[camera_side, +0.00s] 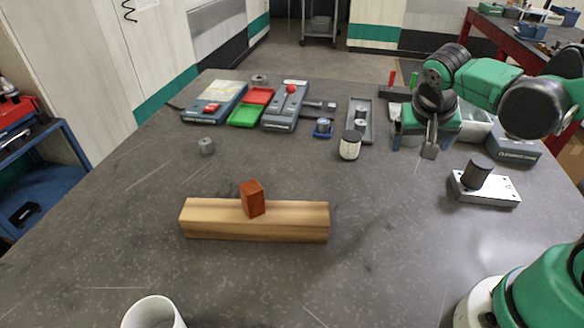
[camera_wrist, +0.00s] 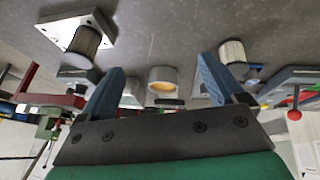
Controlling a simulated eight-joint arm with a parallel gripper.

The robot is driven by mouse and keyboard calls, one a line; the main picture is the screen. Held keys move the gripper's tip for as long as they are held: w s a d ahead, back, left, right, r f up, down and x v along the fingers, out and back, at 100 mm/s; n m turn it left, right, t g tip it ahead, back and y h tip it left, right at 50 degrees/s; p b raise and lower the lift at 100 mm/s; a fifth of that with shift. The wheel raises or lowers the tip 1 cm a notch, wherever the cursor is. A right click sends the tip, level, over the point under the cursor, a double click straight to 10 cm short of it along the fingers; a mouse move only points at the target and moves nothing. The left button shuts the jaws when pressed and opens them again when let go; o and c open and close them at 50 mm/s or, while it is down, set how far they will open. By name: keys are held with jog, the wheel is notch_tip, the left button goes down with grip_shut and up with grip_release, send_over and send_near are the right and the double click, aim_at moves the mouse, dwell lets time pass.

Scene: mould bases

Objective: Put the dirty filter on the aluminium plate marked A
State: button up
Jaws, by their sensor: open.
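In the wrist view the filter (camera_wrist: 83,47) and plate (camera_wrist: 98,20) are at upper left. A paler filter (camera_side: 349,147) with a dark top stands left of my gripper (camera_side: 430,150); it also shows in the wrist view (camera_wrist: 232,55). My gripper (camera_wrist: 160,66) is open, empty and above the table, between the two filters and apart from both.
A wooden beam (camera_side: 290,222) with a red-brown block (camera_side: 252,198) lies in front. A grey tray (camera_side: 367,120), red and green trays (camera_side: 243,115) and a grey device (camera_side: 285,118) stand behind. A blue-grey box (camera_side: 515,147) is behind the plate. The table's middle is clear.

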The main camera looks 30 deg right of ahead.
jog(key=a+r+n+t+y, duration=0.2)
jog(key=a+n+t+y, duration=0.2)
jog(key=a+n, duration=0.3)
jog(key=shift+s+a+r+n+t+y, duration=0.2)
jog(key=shift+a+r+n+t+y, duration=0.15)
jog(key=shift+n, duration=0.25)
jog(key=shift+d, duration=0.1)
